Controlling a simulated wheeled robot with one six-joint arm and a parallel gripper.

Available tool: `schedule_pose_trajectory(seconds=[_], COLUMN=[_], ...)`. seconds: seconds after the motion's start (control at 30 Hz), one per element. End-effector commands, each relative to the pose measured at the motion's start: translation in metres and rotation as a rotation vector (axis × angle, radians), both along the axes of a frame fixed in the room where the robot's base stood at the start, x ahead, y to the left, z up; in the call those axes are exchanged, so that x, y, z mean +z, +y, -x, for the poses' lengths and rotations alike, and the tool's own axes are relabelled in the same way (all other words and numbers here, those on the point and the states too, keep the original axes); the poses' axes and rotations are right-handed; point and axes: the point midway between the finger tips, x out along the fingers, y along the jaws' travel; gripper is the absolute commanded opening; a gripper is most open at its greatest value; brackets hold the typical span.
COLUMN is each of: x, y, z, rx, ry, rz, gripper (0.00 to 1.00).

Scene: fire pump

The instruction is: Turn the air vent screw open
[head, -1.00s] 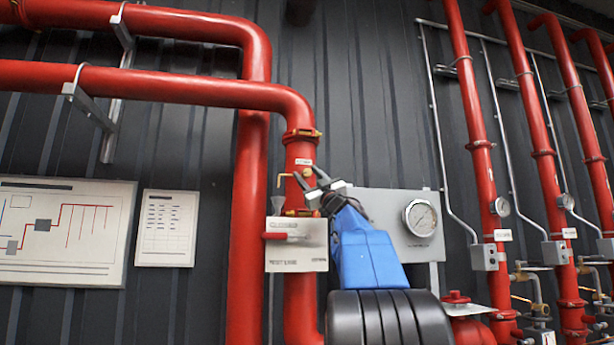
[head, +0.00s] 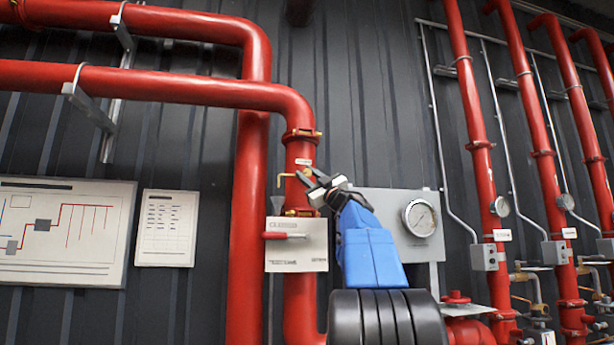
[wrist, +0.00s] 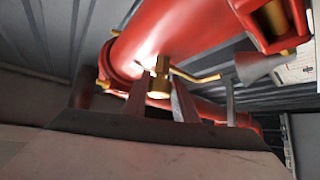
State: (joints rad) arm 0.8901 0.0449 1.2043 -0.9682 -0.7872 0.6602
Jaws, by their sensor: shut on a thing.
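The air vent screw is a small brass fitting (wrist: 159,80) on the side of the red vertical pipe (head: 300,155). In the head view only a small brass bit (head: 307,171) of it shows at my gripper's tips. My gripper (head: 308,182) reaches up to the pipe from the lower right, rolled at an angle. In the wrist view, my gripper's fingers (wrist: 159,92) stand on both sides of the brass fitting and are shut on it. The exact contact is partly hidden.
A thin brass lever (head: 287,176) sticks out left of the fitting. Below hang a white sign plate (head: 298,258) and a red handle (head: 287,235). A grey panel with a pressure gauge (head: 419,218) stands close on the right. More red pipes (head: 475,130) run farther right.

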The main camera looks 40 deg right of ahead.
Motion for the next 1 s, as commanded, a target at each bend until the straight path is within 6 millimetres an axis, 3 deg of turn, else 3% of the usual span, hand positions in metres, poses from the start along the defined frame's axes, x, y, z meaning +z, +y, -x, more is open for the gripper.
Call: schedule_pose_trajectory(seconds=[0.3, 0.73, 0.77, 0.8, 1.0], x=[0.0019, 0.0007, 0.0007, 0.0006, 0.0004], y=[-0.0007, 0.0002, 0.0002, 0.0001, -0.0002], z=[0.0011, 0.0006, 0.0006, 0.0006, 0.0005], rx=[-0.002, 0.0, 0.0, 0.0, 0.0], ry=[0.112, 0.132, 0.132, 0.132, 0.133], rz=[0.187, 0.215, 0.215, 0.215, 0.215], gripper=[0.03, 0.03, 0.33, 0.42, 0.44])
